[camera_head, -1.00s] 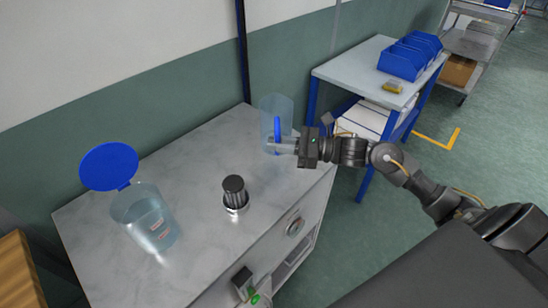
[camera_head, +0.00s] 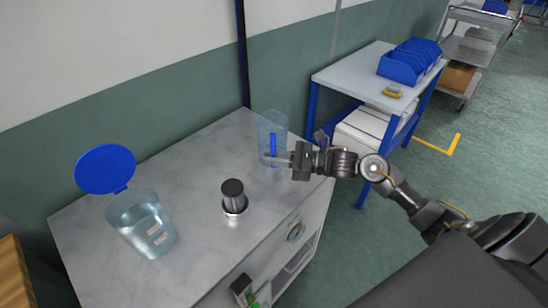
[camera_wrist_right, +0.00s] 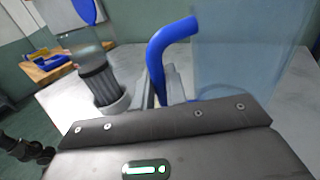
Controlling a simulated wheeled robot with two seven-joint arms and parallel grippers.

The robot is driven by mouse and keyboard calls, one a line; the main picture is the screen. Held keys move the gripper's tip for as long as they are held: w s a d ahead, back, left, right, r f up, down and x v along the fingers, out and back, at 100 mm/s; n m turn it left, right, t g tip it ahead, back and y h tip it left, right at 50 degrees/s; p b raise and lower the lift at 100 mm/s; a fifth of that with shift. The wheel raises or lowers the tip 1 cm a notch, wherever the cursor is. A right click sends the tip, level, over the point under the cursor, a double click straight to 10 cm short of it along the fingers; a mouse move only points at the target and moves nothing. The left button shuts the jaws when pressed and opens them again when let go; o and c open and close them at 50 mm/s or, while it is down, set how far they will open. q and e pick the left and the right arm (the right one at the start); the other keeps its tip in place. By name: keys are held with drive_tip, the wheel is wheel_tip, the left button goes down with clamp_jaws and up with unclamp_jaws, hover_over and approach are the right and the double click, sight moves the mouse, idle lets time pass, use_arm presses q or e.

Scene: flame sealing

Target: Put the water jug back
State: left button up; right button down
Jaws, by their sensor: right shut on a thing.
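The water jug (camera_head: 268,128) is a clear bluish container with a blue handle, at the right back of the grey cabinet top. It looks upright and close to the surface; I cannot tell whether its base touches. My right gripper (camera_head: 280,160) is shut on the jug's blue handle. In the right wrist view the blue handle (camera_wrist_right: 157,65) stands between the fingers, with the clear jug wall (camera_wrist_right: 245,50) to its right. My left gripper is not in view.
A dark ribbed cylinder in a metal ring (camera_head: 233,192) stands mid-cabinet. A clear container with water (camera_head: 145,228) and an open blue lid (camera_head: 105,168) stands at the left. The cabinet top (camera_head: 190,165) is clear between them. A side table (camera_head: 352,72) with blue bins stands beyond.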

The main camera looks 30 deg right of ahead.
drive_tip(key=shift+f, duration=0.15)
drive_tip(key=c, duration=1.4)
unclamp_jaws()
drive_tip(key=shift+c, duration=0.2)
